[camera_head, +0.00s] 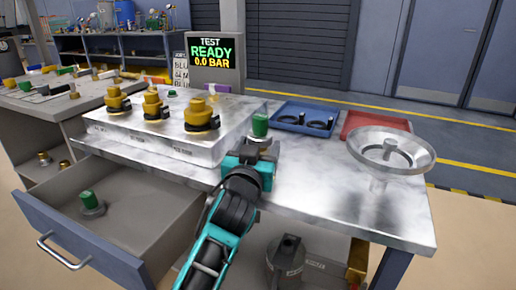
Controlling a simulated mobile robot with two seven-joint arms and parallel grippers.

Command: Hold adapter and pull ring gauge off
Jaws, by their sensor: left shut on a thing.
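My left gripper (249,155) is at the right end of the metal block, just above the table. It is shut on a green-topped piece (260,125), which stands upright in the jaws. I cannot tell for sure whether this is the adapter, and its lower part is hidden by the gripper. Brass fittings with black collars (201,115) stand on the metal block (165,140). Two black rings (318,125) lie in the blue tray (295,108); they look like ring gauges. My right gripper is not in view.
A metal dish (415,158) stands on the table's right side, with a red tray (375,122) behind it. An open drawer (135,220) at the left holds another green-topped piece (91,203). The table's front right (330,195) is clear.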

